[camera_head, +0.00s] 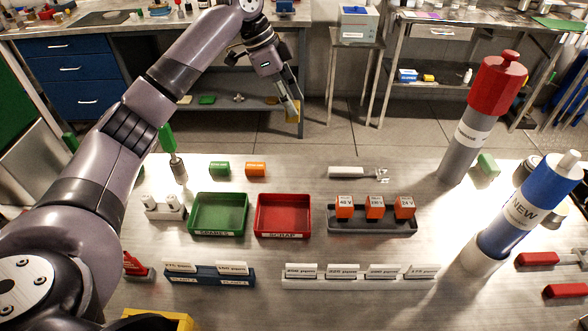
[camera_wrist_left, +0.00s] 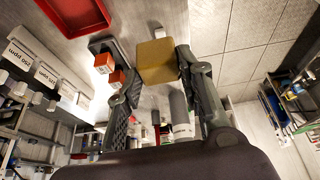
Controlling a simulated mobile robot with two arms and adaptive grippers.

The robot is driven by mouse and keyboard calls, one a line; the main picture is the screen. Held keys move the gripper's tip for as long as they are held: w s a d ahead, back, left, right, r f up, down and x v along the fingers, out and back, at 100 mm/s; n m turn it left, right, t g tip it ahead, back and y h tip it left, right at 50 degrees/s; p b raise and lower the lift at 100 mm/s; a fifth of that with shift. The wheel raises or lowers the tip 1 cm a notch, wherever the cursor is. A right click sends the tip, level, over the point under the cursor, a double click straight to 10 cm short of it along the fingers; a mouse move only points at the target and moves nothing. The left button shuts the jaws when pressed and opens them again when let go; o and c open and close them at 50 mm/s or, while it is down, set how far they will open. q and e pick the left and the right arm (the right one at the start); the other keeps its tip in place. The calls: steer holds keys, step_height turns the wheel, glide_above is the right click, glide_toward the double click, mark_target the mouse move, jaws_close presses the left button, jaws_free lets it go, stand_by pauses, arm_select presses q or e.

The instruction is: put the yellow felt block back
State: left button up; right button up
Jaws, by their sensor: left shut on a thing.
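The yellow felt block (camera_head: 293,117) is a small yellow cube held in the fingertips of my left gripper (camera_head: 289,104). In the head view they hang beyond the far edge of the steel bench, in front of the floor. In the left wrist view the yellow block (camera_wrist_left: 156,61) sits between the two fingers, and its far side is hidden. My right gripper is in neither view.
A green tray (camera_head: 218,231) and a red tray (camera_head: 284,233) stand mid-bench; orange blocks sit in a dark rack (camera_head: 372,226) beside them. Green (camera_head: 219,168) and orange (camera_head: 256,169) blocks lie behind. Tall red-capped (camera_head: 459,150) and blue (camera_head: 508,237) cylinders stand right.

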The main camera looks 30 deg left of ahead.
arm_select(q)
steer(key=f, duration=0.6)
steer(key=f+p, duration=0.1)
steer(key=f, duration=0.5)
steer(key=f+p, duration=0.1)
steer(key=f, duration=0.5)
steer(key=shift+s+f, duration=0.25)
steer(key=o, duration=1)
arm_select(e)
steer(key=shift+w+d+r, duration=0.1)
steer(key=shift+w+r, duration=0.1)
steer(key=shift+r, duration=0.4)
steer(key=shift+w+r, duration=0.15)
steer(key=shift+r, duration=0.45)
arm_select(q)
steer(key=shift+b+v, duration=1)
steer(key=shift+v, duration=5.1)
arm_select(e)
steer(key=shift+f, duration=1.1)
